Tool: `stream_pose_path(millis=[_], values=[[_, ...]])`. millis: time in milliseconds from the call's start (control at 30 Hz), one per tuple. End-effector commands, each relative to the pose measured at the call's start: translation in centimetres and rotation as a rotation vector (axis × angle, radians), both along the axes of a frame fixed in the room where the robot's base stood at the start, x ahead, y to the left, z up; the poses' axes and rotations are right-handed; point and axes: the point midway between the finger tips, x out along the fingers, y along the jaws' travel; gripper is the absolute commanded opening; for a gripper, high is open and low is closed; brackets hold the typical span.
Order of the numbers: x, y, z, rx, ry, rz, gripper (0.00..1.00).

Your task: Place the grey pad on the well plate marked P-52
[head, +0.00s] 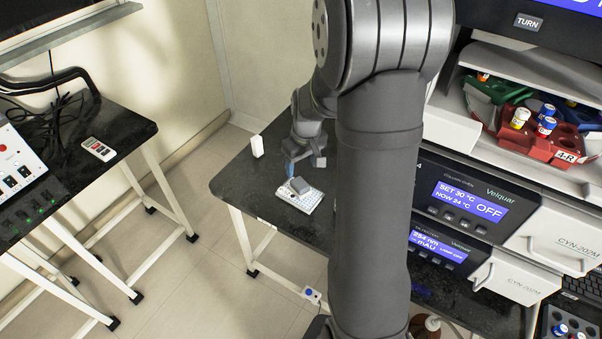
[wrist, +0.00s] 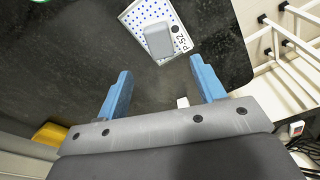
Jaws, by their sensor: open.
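The well plate (wrist: 138,16) lies flat on the dark table and is white with rows of blue dots. The wrist view shows a label reading P-52 along its edge. The grey pad (wrist: 159,40) lies on the plate, near the label side, and covers part of it. In the head view the plate (head: 314,197) and the pad (head: 299,185) sit near the table's front edge. My gripper (wrist: 160,84) is open and empty, its blue fingers wide apart. The pad is beyond the fingertips, not between them. In the head view my gripper (head: 291,170) is beside the pad.
The instrument stack (head: 470,205) with displays stands to the right.

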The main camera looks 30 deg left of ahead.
Motion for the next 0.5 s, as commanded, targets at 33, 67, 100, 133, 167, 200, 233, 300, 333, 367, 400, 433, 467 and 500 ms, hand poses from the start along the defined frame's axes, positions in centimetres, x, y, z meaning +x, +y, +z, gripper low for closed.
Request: stream_pose_path(millis=[33, 67, 100, 133, 167, 200, 233, 300, 333, 367, 400, 433, 467, 500], values=[[0.0, 0.0, 0.8, 0.002, -0.002, 0.000, 0.63], [0.0, -0.1, 1.1, 0.002, -0.002, 0.000, 0.63], [0.0, -0.2, 1.5, 0.001, -0.002, 0.000, 0.63], [0.0, -0.2, 1.8, 0.001, -0.001, 0.000, 0.63], [-0.1, -0.2, 1.9, 0.001, -0.001, 0.000, 0.63], [-0.1, -0.2, 2.1, 0.001, -0.001, 0.000, 0.63], [-0.1, -0.3, 2.3, 0.000, -0.001, 0.000, 0.63], [-0.1, -0.3, 2.4, -0.001, 0.000, 0.000, 0.63], [-0.1, -0.3, 2.5, -0.001, 0.000, 0.000, 0.63], [-0.1, -0.3, 2.5, -0.001, 0.000, 0.000, 0.63], [-0.1, -0.3, 2.5, -0.001, 0.000, 0.000, 0.63], [-0.1, -0.3, 2.5, -0.001, 0.000, 0.000, 0.63], [-0.1, -0.3, 2.5, -0.001, 0.000, 0.000, 0.63], [-0.1, -0.3, 2.5, -0.001, 0.000, 0.000, 0.63]])
